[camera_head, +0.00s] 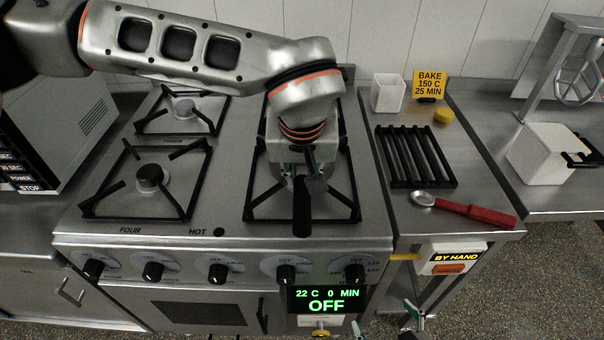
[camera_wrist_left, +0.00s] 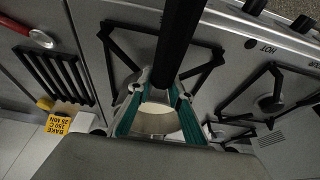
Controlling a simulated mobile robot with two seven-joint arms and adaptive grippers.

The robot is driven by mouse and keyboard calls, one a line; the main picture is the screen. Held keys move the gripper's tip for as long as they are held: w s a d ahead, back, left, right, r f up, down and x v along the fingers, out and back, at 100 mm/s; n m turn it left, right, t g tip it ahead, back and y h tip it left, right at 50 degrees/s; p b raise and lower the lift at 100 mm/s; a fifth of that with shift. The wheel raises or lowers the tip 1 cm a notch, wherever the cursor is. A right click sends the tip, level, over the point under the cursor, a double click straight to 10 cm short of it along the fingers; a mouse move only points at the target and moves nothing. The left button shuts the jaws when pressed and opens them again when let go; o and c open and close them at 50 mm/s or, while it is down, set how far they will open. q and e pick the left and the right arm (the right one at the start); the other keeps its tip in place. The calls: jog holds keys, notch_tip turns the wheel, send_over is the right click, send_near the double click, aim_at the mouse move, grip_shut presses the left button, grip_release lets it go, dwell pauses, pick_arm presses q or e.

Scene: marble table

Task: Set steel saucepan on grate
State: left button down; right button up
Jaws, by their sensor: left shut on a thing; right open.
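My left gripper (camera_head: 303,180) is over the right-hand burners of the stove, shut on the saucepan's black handle (camera_head: 302,212). The handle points toward the front and also shows in the left wrist view (camera_wrist_left: 179,42). Most of the saucepan is hidden by my wrist; a pale curved surface shows between the teal fingers (camera_wrist_left: 160,117). I cannot tell whether the pan touches the burner grate (camera_head: 343,203) below. A separate black slatted grate (camera_head: 402,160) lies on the right counter with nothing on it. My right gripper (camera_head: 386,322) is open and empty at the bottom edge, partly cut off.
The left burners (camera_head: 150,177) are bare. A red-handled ladle (camera_head: 465,209), a white cup (camera_head: 388,93), a yellow disc (camera_head: 443,116) and a bake sign (camera_head: 429,85) are on the right counter. The oven display (camera_head: 327,300) reads OFF.

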pick_arm(q)
jog(key=shift+f, duration=0.1)
jog(key=c, duration=1.8)
grip_release()
jog(key=shift+o, duration=0.2)
jog(key=shift+f, duration=0.1)
jog(key=v, duration=1.2)
